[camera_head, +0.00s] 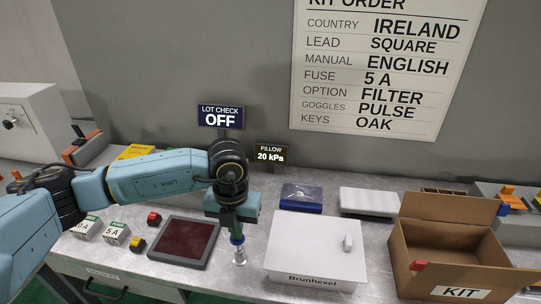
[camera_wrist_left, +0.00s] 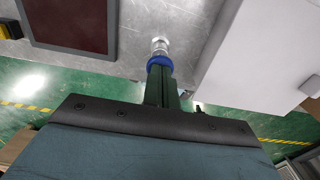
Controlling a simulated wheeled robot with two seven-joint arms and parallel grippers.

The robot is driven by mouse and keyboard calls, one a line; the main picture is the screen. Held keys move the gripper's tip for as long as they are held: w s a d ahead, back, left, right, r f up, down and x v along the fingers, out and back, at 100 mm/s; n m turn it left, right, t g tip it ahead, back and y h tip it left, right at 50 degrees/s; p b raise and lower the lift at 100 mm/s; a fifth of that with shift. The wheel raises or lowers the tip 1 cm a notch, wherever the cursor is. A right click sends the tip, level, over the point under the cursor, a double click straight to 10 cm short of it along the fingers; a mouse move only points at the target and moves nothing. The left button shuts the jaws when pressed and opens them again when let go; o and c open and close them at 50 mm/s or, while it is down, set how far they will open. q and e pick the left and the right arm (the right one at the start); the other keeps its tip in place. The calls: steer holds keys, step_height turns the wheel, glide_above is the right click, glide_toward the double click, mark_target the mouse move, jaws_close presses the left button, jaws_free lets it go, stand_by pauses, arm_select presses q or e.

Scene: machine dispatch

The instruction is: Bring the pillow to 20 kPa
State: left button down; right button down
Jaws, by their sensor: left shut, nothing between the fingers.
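A small dark sign (camera_head: 271,154) at the back of the bench reads "PILLOW 20 kPa". I cannot tell for sure which object is the pillow; a blue block with a clear, shiny top (camera_head: 301,198) sits below and right of the sign. My left gripper (camera_head: 237,232) points down over the bench, between the dark red pad and the white case. Its fingers are shut, also in the left wrist view (camera_wrist_left: 161,88). A fitting with a blue collar and a bright metal end (camera_head: 239,252) shows at the fingertips; contact is unclear. My right gripper is out of view.
A dark red pad (camera_head: 185,242) lies left of the gripper, a white "Brunhexel" case (camera_head: 316,248) right. An open KIT carton (camera_head: 450,250) stands further right. A white slab (camera_head: 369,202) lies behind. A sign (camera_head: 220,116) reads "LOT CHECK OFF". Red (camera_head: 154,218) and yellow (camera_head: 137,244) buttons sit left.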

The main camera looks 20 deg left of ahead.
arm_select(q)
steer(key=shift+r+p, duration=1.25)
steer(key=shift+r, duration=0.95)
